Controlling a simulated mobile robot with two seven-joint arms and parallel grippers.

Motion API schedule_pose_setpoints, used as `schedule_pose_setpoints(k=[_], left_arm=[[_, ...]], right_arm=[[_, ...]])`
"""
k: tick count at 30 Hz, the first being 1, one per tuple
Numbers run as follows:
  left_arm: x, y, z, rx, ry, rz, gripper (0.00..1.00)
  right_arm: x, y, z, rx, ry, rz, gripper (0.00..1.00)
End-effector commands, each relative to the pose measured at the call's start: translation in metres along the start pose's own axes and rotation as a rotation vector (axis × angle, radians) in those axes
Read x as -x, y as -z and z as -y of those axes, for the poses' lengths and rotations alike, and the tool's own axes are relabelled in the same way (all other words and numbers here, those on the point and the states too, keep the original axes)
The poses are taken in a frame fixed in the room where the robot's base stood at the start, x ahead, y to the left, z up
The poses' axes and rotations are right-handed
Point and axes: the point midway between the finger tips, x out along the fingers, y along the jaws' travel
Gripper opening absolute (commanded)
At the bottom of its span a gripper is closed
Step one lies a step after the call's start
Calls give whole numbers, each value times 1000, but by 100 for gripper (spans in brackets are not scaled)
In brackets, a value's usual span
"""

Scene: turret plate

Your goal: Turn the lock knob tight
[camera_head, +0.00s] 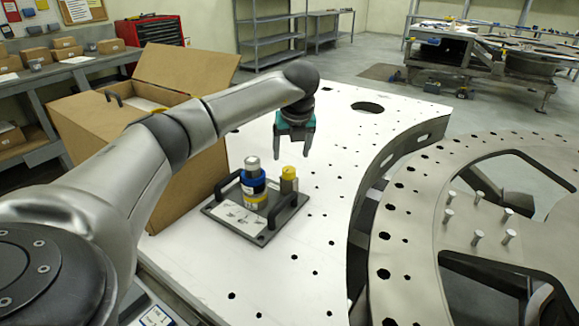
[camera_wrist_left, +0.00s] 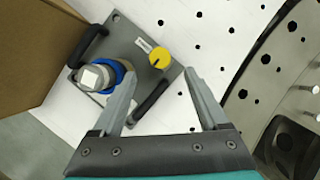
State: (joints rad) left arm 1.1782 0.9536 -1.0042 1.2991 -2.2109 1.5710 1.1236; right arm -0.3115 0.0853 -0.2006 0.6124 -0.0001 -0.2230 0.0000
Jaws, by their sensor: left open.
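A yellow knob (camera_head: 289,172) tops a short post on a dark grey base plate (camera_head: 268,238). In the left wrist view the yellow knob (camera_wrist_left: 162,60) is round with a dark mark and lies ahead of the fingertips. Whether it is the lock knob I cannot tell for sure. Beside it on the plate stands a blue-collared cylinder with a silver top (camera_head: 252,180), also in the left wrist view (camera_wrist_left: 98,76). My left gripper (camera_head: 292,155) is open and empty, pointing down above and beyond the yellow knob, apart from it. My right gripper is not in view.
The plate has two black handles (camera_head: 228,183) and sits on a white perforated table (camera_head: 330,230). An open cardboard box (camera_head: 185,110) stands close on the left. A large metal ring with pins (camera_head: 420,215) lies to the right. The table right of the plate is clear.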

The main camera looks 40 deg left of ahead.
Motion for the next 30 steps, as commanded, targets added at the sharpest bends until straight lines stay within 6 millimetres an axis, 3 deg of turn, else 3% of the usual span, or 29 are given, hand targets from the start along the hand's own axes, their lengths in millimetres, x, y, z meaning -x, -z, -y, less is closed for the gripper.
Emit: schedule_pose_setpoints(k=[3, 12, 26, 30], left_arm=[[-28, 1, -1, 1, -4, -2, 77], [-67, 0, 0, 1, -1, -1, 77], [-75, 0, 0, 0, 0, 1, 77], [-75, 0, 0, 0, 0, 1, 61]], right_arm=[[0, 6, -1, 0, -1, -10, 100], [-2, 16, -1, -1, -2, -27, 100], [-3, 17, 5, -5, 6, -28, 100], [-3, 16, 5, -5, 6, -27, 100]])
